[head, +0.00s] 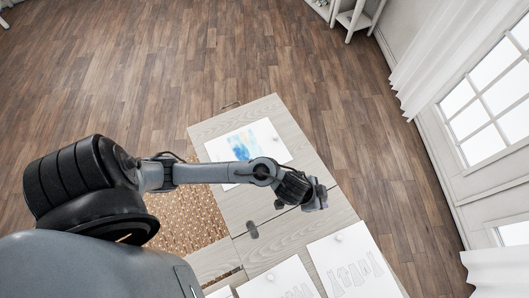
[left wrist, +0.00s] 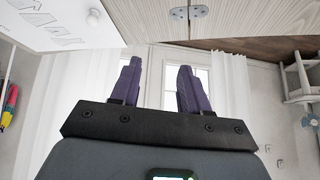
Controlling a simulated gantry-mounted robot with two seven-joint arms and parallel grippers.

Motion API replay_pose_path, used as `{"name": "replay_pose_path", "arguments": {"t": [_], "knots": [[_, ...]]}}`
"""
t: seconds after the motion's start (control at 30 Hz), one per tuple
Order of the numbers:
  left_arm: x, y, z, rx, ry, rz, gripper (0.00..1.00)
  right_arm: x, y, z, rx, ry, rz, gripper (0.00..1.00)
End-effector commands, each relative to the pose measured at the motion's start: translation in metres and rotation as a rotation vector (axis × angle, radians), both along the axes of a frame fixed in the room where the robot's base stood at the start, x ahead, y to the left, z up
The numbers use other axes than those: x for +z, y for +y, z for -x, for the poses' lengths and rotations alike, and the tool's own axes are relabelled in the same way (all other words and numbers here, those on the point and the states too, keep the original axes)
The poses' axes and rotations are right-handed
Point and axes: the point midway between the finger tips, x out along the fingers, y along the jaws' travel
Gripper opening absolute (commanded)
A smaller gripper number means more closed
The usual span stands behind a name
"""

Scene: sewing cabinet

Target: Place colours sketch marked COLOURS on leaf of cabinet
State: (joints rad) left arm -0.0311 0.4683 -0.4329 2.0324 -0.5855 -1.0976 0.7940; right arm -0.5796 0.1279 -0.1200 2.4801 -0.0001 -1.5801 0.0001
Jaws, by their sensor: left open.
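A white sheet with a blue and pale yellow patch, seemingly the colours sketch (head: 242,147), lies on the upper wooden panel, likely the leaf (head: 213,127), in the head view. My left forearm crosses over its lower edge. No lettering on it can be read. My left gripper (head: 319,201) is over the right edge of the cabinet, to the lower right of the sheet and apart from it. In the left wrist view its two purple fingers (left wrist: 156,88) are spread with nothing between them. My right gripper is not in view.
More white sheets lie at the lower right of the cabinet, one with grey lettering (head: 356,268). A sheet with a white knob on it (left wrist: 93,17) shows in the left wrist view, as does a metal hinge (left wrist: 188,12). Wooden floor surrounds the cabinet; a curtained window (head: 488,112) is at right.

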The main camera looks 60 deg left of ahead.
Motion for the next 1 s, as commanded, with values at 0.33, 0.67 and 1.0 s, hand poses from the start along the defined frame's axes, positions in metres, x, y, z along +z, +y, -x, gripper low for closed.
{"name": "replay_pose_path", "arguments": {"t": [0.33,0.67,1.0], "knots": [[0.037,0.059,0.112,0.227,0.188,-0.060,0.45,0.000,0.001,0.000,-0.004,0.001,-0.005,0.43],[0.044,0.083,0.153,0.269,0.293,-0.070,0.45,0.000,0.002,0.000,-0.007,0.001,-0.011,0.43],[0.047,0.083,0.153,0.268,0.292,-0.071,0.45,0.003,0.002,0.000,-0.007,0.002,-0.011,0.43]]}}
